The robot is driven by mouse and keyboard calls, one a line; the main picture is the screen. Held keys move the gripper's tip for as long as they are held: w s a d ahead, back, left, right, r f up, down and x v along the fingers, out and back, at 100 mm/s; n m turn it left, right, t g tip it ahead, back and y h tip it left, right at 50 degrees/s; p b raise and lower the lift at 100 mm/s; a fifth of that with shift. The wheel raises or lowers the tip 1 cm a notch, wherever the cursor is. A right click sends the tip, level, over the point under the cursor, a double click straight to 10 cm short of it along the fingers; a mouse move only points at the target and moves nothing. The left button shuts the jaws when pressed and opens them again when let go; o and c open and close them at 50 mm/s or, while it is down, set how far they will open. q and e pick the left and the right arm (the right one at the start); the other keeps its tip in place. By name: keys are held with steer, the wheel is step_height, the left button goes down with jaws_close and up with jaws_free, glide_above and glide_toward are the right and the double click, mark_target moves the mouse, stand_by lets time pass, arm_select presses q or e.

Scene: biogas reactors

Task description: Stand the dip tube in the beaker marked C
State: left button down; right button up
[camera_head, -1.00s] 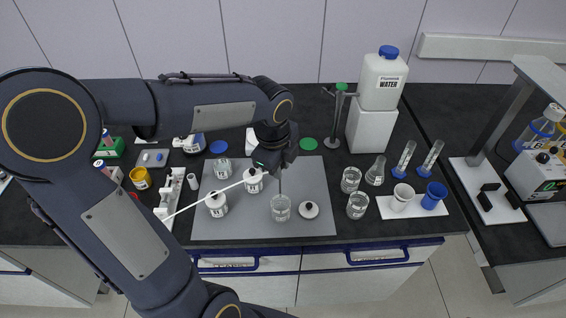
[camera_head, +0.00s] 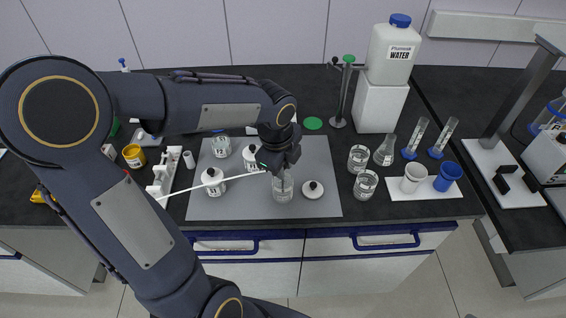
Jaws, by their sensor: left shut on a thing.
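My left gripper (camera_head: 280,168) is shut, pointing down directly over a clear glass beaker (camera_head: 283,190) on the grey mat. The gripper covers part of the beaker's rim. A thin white line like a hose (camera_head: 240,176) runs from the left to the gripper. The letter on this beaker is too small to read. Two more beakers (camera_head: 358,158) (camera_head: 366,185) stand right of the mat. My right gripper is not in view.
Lidded jars (camera_head: 213,185) and a glass marked 12 (camera_head: 221,148) stand on the mat (camera_head: 240,208). A white tray (camera_head: 403,194) holds a white cup and a blue cup. A water canister (camera_head: 393,55) stands behind.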

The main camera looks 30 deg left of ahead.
arm_select(q)
steer(key=shift+f, duration=0.45)
steer(key=c, duration=1.2)
jaws_free()
steer(key=shift+o, duration=0.2)
steer(key=o, duration=0.4)
